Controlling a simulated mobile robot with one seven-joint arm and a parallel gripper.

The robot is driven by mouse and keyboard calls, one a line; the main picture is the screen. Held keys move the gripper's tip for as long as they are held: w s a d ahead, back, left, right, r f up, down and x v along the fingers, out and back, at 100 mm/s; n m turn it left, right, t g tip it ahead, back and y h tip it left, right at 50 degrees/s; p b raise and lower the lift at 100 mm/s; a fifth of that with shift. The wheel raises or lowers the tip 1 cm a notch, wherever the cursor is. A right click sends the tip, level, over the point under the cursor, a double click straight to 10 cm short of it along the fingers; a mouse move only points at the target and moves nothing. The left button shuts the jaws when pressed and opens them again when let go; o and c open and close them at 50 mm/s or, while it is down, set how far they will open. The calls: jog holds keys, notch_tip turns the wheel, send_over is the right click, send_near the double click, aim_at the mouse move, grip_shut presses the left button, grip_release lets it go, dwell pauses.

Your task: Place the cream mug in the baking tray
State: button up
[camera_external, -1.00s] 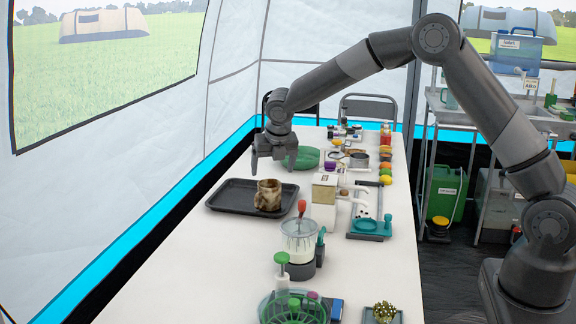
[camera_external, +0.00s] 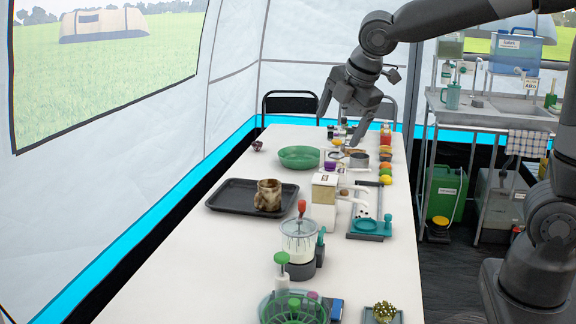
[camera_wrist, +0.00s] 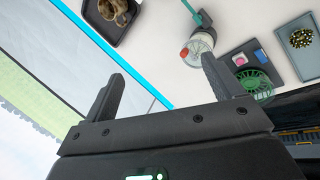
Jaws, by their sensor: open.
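The cream mug (camera_external: 268,195), with brown marbled patches, stands upright in the dark baking tray (camera_external: 228,206), towards the tray's right side. In the wrist view the mug (camera_wrist: 114,12) and the tray (camera_wrist: 139,14) show at the top left, partly cut off by the frame. My gripper (camera_external: 338,130) is open and empty. It is in the air over the far part of the table, beyond and to the right of the tray, well apart from the mug. Its two fingers (camera_wrist: 165,75) also show open in the wrist view, with nothing between them.
A green bowl (camera_external: 299,157) stands behind the tray. A white boxy appliance (camera_external: 323,205) and a blender-like jar (camera_external: 298,240) stand right of it. Fruit and jars line the table's right edge. The white table (camera_external: 180,270) is clear at front left.

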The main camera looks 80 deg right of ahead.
jog(key=s+a+m+y, duration=0.1)
jog(key=s+a+m, duration=0.2)
jog(key=s, duration=0.4)
jog(key=s+a+m+t+y, duration=0.1)
jog(key=s+a+m, duration=0.2)
jog(key=s, duration=0.4)
jog(key=s+a+f+m+y, duration=0.1)
jog(key=s+a+m, duration=0.2)
jog(key=s+m, duration=0.2)
jog(key=shift+s+a+t, duration=0.15)
jog(key=shift+s+t, duration=0.15)
jog(key=shift+s, duration=0.75)
